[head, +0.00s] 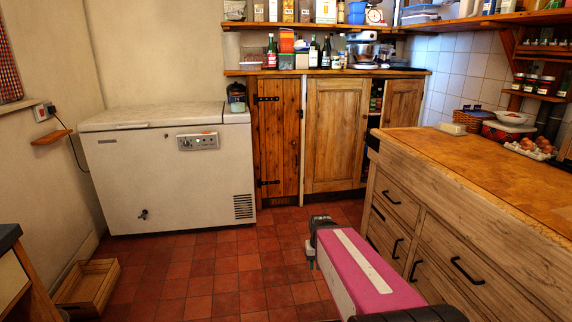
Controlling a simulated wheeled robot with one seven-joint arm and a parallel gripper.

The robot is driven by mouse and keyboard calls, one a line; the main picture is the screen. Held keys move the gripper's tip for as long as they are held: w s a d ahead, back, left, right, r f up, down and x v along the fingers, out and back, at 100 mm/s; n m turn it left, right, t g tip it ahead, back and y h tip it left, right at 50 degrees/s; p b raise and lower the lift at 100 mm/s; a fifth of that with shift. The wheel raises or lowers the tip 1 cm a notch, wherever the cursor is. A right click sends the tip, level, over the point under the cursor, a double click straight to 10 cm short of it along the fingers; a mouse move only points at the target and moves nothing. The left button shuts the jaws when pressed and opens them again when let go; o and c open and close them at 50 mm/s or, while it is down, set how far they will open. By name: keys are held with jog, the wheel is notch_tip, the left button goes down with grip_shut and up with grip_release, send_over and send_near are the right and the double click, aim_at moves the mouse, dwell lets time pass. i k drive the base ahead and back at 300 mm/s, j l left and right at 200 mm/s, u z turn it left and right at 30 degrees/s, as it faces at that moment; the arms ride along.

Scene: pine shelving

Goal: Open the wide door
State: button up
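A wooden cupboard stands against the back wall. Its wide panelled door (336,135) is in the middle and looks closed or nearly so; no handle on it is clear at this size. To its left is a narrower, darker plank door (278,140) with black strap hinges, closed. To its right is another panelled door (402,103), with a dark gap beside it showing items inside. My gripper (314,250) is over the tiled floor in front of the cupboard, apart from the doors, at the end of my pink arm. Its fingers are small and mostly hidden, so its opening is unclear.
A white chest freezer (165,165) stands left of the cupboard. A wooden counter with drawers (455,190) fills the right side and partly hides the cupboard's right end. A wooden crate (88,283) lies on the floor at left. Red floor tiles between are clear.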

aim_at(337, 109)
jog(key=i, duration=1.8)
